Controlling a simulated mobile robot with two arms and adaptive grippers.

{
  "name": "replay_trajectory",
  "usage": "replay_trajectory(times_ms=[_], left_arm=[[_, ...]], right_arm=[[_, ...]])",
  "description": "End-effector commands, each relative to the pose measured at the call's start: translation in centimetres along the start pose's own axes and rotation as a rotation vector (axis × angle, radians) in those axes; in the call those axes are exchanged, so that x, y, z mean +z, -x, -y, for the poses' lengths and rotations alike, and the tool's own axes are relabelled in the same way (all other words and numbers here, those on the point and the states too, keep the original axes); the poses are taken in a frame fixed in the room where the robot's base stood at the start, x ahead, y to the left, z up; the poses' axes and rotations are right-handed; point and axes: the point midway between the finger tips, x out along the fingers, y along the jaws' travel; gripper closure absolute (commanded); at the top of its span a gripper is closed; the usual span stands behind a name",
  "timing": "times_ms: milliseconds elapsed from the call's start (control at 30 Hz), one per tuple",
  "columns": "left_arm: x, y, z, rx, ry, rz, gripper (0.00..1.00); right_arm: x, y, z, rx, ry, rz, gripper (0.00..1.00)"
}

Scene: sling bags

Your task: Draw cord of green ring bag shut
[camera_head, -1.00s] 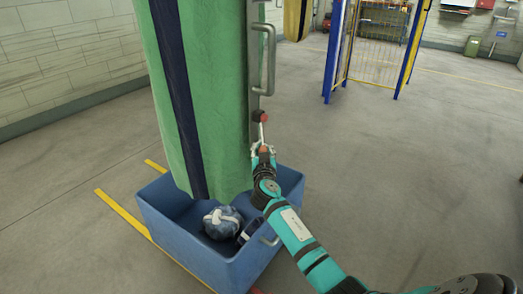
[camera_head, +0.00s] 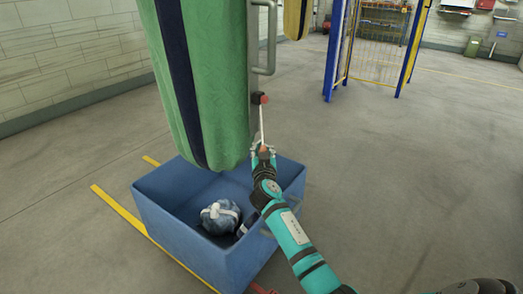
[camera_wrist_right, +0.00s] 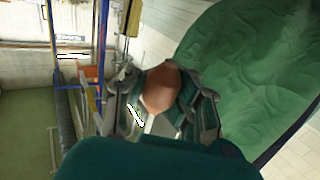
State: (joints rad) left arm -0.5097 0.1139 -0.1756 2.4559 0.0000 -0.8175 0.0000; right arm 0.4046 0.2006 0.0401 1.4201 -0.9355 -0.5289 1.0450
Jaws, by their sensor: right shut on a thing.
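The green bag with a dark blue stripe (camera_head: 215,85) hangs above the blue crate; its lower end is rounded, and it fills the right of the right wrist view (camera_wrist_right: 262,70). A pale cord (camera_head: 262,124) runs down from a red piece (camera_head: 263,98) at the bag's right side to my right gripper (camera_head: 263,150). That gripper is shut on an orange-brown ball at the cord's lower end; the ball (camera_wrist_right: 161,87) shows clearly between the fingers in the right wrist view. No ring can be made out. My left gripper is not in view.
The blue crate (camera_head: 190,243) stands on the floor under the bag and holds a blue bundle with white straps (camera_head: 220,216). A grey handle (camera_head: 271,45) is beside the bag. A blue and yellow frame (camera_head: 334,50) stands farther back. The floor to the right is clear.

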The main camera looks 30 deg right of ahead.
Motion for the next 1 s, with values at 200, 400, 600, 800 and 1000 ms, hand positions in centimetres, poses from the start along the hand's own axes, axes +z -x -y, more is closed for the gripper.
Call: replay_trajectory(times_ms=[200,400,600,800,1000], left_arm=[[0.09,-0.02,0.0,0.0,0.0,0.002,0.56],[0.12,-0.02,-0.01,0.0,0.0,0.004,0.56],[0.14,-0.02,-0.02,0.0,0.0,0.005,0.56],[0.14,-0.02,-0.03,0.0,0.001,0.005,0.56],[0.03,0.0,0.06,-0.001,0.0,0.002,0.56]], right_arm=[[1.0,-0.02,-1.01,0.023,0.009,0.019,0.89],[0.96,0.0,-0.95,0.022,0.008,0.019,0.63],[0.75,0.01,-0.73,0.018,0.005,0.015,0.49],[0.54,0.01,-0.53,0.013,0.003,0.011,0.49],[0.5,0.94,-0.39,0.011,0.001,0.01,0.49]])
